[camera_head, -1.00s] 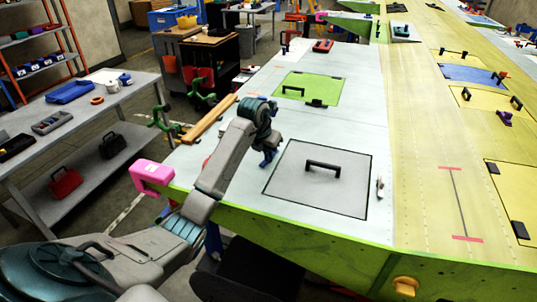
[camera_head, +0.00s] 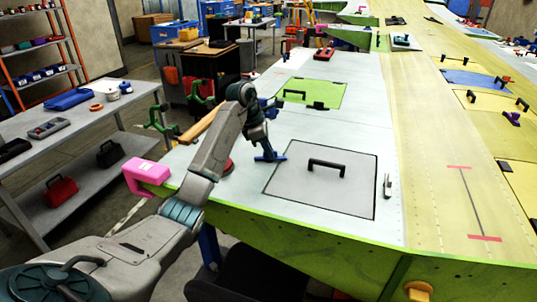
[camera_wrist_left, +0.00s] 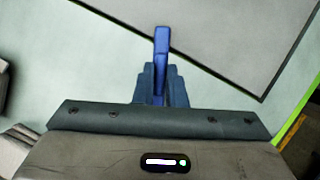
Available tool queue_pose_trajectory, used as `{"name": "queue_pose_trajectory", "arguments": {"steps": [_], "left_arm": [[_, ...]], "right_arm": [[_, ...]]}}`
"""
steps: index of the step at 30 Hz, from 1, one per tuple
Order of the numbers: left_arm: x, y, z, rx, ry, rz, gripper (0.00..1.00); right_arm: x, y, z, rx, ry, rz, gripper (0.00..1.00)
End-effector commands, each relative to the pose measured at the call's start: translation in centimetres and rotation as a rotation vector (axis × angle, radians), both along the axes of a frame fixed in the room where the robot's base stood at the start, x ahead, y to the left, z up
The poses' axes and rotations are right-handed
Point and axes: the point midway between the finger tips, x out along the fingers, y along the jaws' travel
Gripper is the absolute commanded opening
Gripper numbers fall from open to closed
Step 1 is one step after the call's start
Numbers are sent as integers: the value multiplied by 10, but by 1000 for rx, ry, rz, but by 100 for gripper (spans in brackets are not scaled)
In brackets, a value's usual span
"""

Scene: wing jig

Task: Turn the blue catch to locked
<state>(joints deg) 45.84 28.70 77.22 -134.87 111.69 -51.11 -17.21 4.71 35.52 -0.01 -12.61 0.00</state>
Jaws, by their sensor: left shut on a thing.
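The blue catch (camera_head: 274,157) sits on the pale wing skin beside the upper left edge of the grey panel (camera_head: 335,195), which has a black handle. My left gripper (camera_head: 264,150) comes down on the catch from above and is shut on it. In the left wrist view the bright blue catch (camera_wrist_left: 161,45) stands out from between the dark fingers (camera_wrist_left: 161,88), and its far end overlaps the edge of the grey panel (camera_wrist_left: 225,35). The fingers hide the rest of the catch. My right gripper is not in view.
A green panel (camera_head: 312,92) with a black handle lies farther back. A pink block (camera_head: 146,174) sits at the wing's left corner. A small pale catch (camera_head: 387,186) is right of the grey panel. The skin around the gripper is mostly clear.

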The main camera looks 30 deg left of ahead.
Motion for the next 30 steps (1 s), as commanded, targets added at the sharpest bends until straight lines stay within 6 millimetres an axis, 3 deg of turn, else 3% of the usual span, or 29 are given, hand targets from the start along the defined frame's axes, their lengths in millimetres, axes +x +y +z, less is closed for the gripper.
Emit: {"name": "queue_pose_trajectory", "arguments": {"steps": [15, 30], "left_arm": [[2, 1, 5, 2, -3, -342, 0], [2, 2, 3, 5, -5, -411, 0]], "right_arm": [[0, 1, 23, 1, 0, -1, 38], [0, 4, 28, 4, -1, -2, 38]]}}
